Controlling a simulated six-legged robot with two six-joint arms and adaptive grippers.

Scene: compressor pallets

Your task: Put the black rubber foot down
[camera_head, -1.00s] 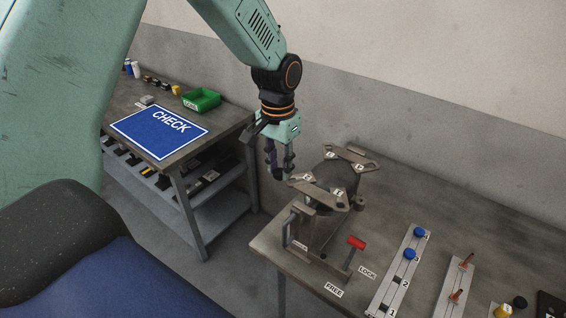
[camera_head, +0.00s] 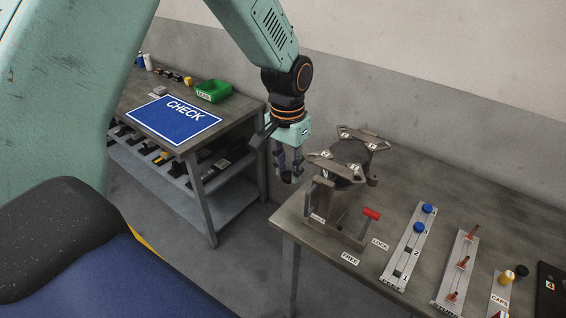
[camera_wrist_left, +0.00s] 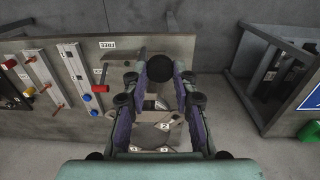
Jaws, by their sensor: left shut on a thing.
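The black rubber foot (camera_wrist_left: 160,68) shows as a dark round piece between the fingertips of my left gripper (camera_wrist_left: 160,78) in the left wrist view. The gripper is shut on it. In the head view my left gripper (camera_head: 289,176) points down, in front of the wall and just left of the compressor (camera_head: 345,165). The foot is hard to make out there, dark against the dark fingers. The compressor stands in a fixture on the near bench, with numbered metal brackets on top. My right gripper is in neither view.
A blue CHECK mat (camera_head: 172,121) and a green bin (camera_head: 213,91) lie on the far table. The fixture's red lever (camera_head: 371,214) stands by the LOCK and FREE labels. Racks with blue knobs (camera_head: 418,227) and copper-coloured pieces (camera_head: 462,262) fill the bench's right. A floor gap separates the tables.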

